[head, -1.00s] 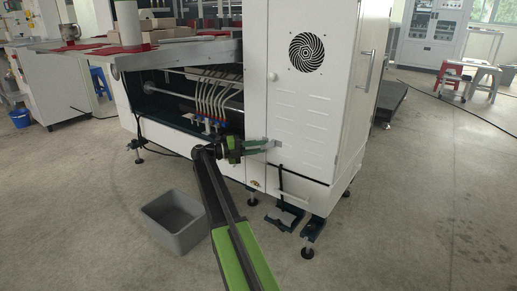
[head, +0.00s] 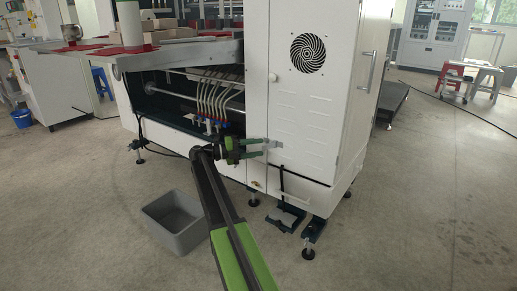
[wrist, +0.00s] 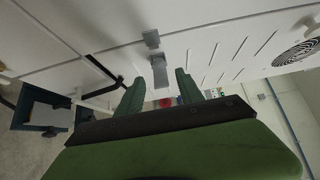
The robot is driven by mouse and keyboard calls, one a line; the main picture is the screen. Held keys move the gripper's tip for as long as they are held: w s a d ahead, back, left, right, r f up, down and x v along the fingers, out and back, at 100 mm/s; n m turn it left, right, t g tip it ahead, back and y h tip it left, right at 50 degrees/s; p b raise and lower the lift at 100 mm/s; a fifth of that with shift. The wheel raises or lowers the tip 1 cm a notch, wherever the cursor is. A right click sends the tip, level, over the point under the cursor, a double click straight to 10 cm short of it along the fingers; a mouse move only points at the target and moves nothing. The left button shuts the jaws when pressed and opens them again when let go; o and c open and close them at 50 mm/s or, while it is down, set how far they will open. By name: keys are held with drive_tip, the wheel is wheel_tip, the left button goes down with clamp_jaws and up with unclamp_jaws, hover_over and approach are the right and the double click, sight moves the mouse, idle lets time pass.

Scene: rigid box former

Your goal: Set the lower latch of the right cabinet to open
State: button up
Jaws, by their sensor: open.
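The right cabinet (head: 300,110) is white, with a round black fan grille on its front. Its lower latch (head: 278,144) is a small grey piece low on the front panel, at the tips of my gripper (head: 265,145). In the wrist view, the grey latch (wrist: 159,72) shows between and just beyond the two green fingers of my gripper (wrist: 158,85), with a small grey plate (wrist: 151,38) beside it. My gripper is open. I cannot tell whether a finger touches the latch. A round light knob (head: 272,77) sits higher on the cabinet's left edge.
The open machine bay with hoses (head: 212,98) lies left of the cabinet. A grey bin (head: 176,222) stands on the floor at left.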

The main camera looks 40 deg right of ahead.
drive_tip(key=v, duration=1.6)
drive_tip(key=shift+w+a, duration=0.15)
